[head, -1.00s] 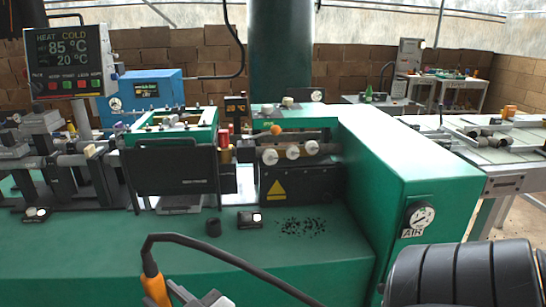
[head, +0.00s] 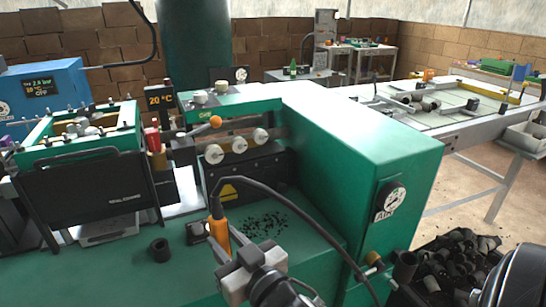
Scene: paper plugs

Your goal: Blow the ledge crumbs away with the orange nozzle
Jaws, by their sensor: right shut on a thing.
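The crumbs (head: 264,225) are a loose patch of small black bits on the green ledge (head: 190,283), in front of the machine's dark lower panel. The orange nozzle (head: 220,236) stands roughly upright just left of the crumbs in the picture, its black hose (head: 290,203) arching over the patch and down to the right. My right gripper (head: 236,264) is shut on the lower part of the nozzle, which its fingers partly hide. I cannot tell exactly how high the nozzle is above the ledge. My left gripper is not in view.
A short black cylinder (head: 160,250) and a small dark block (head: 196,232) stand left of the nozzle. A heap of dark plugs (head: 455,262) lies low at right. The front ledge at left is clear.

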